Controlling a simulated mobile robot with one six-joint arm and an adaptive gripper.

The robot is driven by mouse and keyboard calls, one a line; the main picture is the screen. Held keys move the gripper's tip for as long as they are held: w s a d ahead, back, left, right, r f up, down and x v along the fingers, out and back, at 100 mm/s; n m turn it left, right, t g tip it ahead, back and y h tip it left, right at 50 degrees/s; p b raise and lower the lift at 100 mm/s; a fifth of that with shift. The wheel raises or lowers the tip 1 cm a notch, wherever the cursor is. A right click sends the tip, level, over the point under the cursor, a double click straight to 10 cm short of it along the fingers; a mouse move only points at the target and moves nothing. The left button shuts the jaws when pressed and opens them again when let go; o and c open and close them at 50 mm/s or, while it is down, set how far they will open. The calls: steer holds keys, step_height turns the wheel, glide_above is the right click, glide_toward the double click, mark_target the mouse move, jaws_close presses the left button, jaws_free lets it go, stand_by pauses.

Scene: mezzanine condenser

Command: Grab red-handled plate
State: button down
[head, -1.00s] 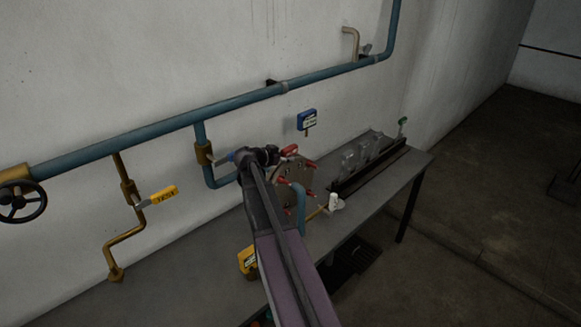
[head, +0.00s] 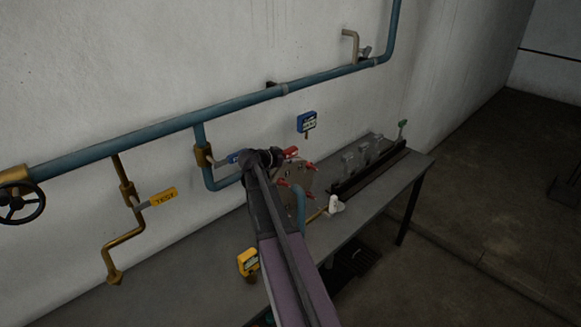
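The red-handled plate (head: 299,171) is a grey-brown disc with several red handles around its edge. It stands upright above the bench in the middle of the head view. My arm reaches up from the bottom, and its dark end (head: 262,158) overlaps the plate's left side in the picture. The gripper's fingers are hidden or too small to make out, so I cannot tell whether they touch the plate. A blue pipe bend (head: 300,205) stands in front of the plate's lower part.
The grey bench (head: 375,212) runs along the wall. A long dark rail with grey blocks (head: 372,160) lies right of the plate, and a small white part (head: 335,204) nearer. A yellow meter (head: 247,261) is left of my arm. Blue pipes (head: 150,133) and a yellow-tagged valve (head: 163,197) line the wall.

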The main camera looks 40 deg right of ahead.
steer(key=shift+r, duration=0.1)
stand_by(0.3)
step_height(320, 180, up, 18)
steer(key=p, duration=1.8)
